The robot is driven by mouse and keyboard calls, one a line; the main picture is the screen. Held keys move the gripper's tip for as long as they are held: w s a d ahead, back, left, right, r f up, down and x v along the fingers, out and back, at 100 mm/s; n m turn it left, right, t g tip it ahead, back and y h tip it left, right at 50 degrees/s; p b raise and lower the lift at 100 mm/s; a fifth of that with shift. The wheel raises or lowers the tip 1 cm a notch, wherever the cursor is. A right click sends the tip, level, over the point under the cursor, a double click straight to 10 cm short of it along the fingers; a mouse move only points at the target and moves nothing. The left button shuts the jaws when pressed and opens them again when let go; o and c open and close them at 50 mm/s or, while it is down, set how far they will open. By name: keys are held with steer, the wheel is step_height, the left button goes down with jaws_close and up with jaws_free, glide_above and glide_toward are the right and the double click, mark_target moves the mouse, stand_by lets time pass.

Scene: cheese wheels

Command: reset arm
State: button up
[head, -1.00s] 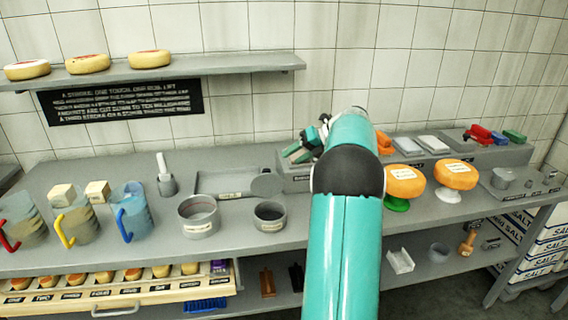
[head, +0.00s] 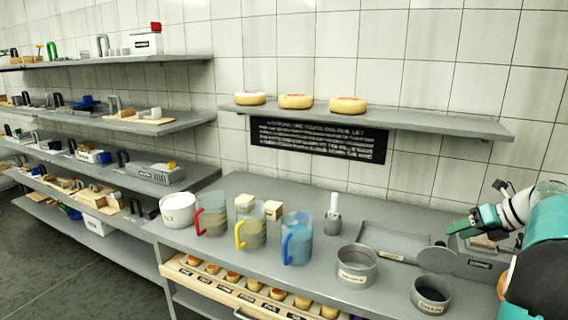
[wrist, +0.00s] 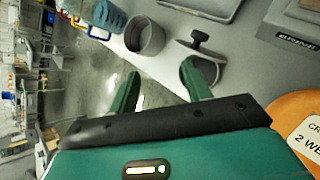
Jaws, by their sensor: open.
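My gripper (wrist: 160,82) is open in the wrist view, with two green fingers spread apart and nothing between them. Past the fingers show the counter's edge and the floor. In the head view my teal arm is at the right edge, and my gripper (head: 455,228) is small there, above the counter near a grey labelled block. A grey round pot (wrist: 145,38) lies beyond the fingers in the wrist view. A second round vessel (wrist: 203,68) is partly hidden behind the right finger.
The counter holds mugs with red, yellow and blue handles (head: 297,240), a labelled pot (head: 356,266) and a smaller pot (head: 431,294). Cheese wheels sit on a wall shelf (head: 400,118). Stepped shelves (head: 160,125) stand left. An orange cheese (wrist: 297,118) is close at right. Floor at lower left is clear.

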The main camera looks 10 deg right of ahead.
steer(key=s+a+r+n+g+h, duration=0.15)
steer(key=s+a+n, duration=0.25)
steer(key=a+n, duration=0.65)
steer(key=s+a+r+n+g+h, duration=0.1)
steer(key=s+a+r+n+g, duration=0.35)
steer(key=a, duration=1.05)
steer(key=s+a+f+n+t+h, duration=0.1)
steer(key=s+a+f+n, duration=0.3)
steer(key=n, duration=0.6)
steer(key=s+a+f+n+t+h, duration=0.1)
steer(key=s+a+f+n+t, duration=0.2)
steer(key=s+a+n, duration=0.6)
step_height(320, 180, down, 2)
steer(key=shift+s+a+f+n+h, duration=0.3)
steer(key=shift+s+n, duration=0.25)
steer(key=shift+n, duration=0.65)
